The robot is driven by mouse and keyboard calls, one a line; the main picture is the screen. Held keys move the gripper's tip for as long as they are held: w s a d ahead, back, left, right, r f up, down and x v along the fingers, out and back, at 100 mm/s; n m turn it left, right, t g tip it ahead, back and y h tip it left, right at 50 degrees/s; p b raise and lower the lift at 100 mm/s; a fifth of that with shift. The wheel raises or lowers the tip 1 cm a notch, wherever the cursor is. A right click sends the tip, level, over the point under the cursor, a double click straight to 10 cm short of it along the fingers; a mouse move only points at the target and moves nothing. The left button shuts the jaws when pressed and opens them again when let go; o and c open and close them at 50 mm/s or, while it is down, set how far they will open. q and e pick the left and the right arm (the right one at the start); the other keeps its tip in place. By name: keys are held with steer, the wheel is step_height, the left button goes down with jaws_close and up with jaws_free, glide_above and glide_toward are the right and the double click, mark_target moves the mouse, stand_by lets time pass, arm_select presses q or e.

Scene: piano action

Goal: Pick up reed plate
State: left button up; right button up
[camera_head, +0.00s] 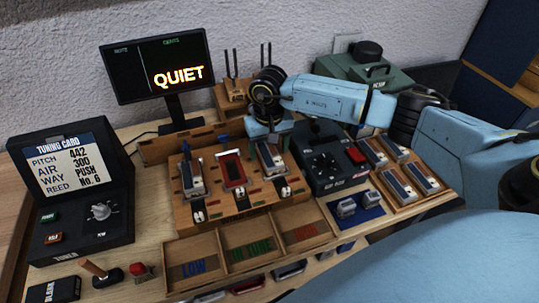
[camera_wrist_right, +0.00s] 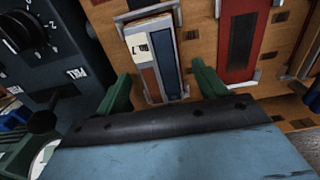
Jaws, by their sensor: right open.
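Several reed plates show in the head view. One blue-and-silver plate (camera_head: 271,159) sits in the right slot of the wooden rack (camera_head: 240,204). In the right wrist view this plate (camera_wrist_right: 172,70) has a white label that seems to read No. 7. My right gripper (camera_head: 271,138) is over it, and its green fingers (camera_wrist_right: 162,88) are open, one at each side of the plate's near end. I cannot tell whether they touch it. My left gripper is not in view.
A dark control box (camera_head: 324,160) stands close right of the rack. A wooden tray (camera_head: 436,195) with several plates lies beyond it. A divided sorting box (camera_head: 205,243) is in front. The tuner (camera_head: 75,235) and a QUIET screen (camera_head: 158,65) stand left and behind.

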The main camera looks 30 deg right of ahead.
steer(key=shift+f, duration=0.25)
steer(key=c, duration=1.1)
steer(key=shift+r, duration=0.15)
